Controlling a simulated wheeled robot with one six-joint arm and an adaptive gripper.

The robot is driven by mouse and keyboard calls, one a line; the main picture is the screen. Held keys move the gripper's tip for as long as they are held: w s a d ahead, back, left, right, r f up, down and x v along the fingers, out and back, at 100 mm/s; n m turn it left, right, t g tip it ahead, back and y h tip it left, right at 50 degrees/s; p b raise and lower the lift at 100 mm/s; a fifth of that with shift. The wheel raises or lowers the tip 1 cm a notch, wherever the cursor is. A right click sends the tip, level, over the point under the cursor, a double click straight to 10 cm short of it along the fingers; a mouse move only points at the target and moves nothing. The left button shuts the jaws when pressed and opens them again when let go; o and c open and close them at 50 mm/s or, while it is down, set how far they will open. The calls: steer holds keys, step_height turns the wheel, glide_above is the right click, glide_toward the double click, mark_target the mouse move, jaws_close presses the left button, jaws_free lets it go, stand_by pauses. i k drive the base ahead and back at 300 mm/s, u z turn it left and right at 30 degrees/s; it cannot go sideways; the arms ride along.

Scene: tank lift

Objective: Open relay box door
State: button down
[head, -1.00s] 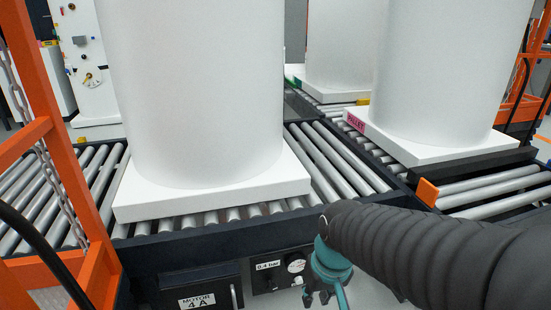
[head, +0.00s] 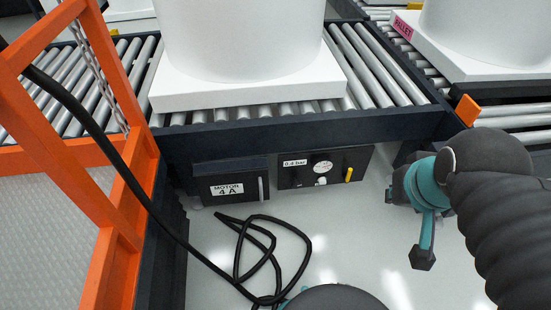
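The relay box, a dark box labelled MOTOR 4 A (head: 232,172), hangs under the front edge of the roller conveyor. Its front door looks shut, with a grey vertical handle (head: 261,188) at the right side. My gripper (head: 398,190) is in front of the conveyor, well to the right of the box and apart from it. I see it small and dark beside the teal wrist parts. Its fingertips are not clear, so I cannot tell whether it is open or shut. Nothing shows in it.
Right of the box is a panel (head: 300,181) with a 0.4 bar label, a gauge and a yellow lever (head: 348,174). A black cable (head: 272,262) loops over the floor below. An orange frame (head: 118,190) stands at left. A white tank on a pallet (head: 250,93) rests on the rollers.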

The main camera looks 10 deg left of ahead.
mark_target(243, 186)
steer(key=k, duration=0.5)
steer(key=u, duration=1.15)
steer(key=i, duration=0.65)
steer(key=z, duration=1.7)
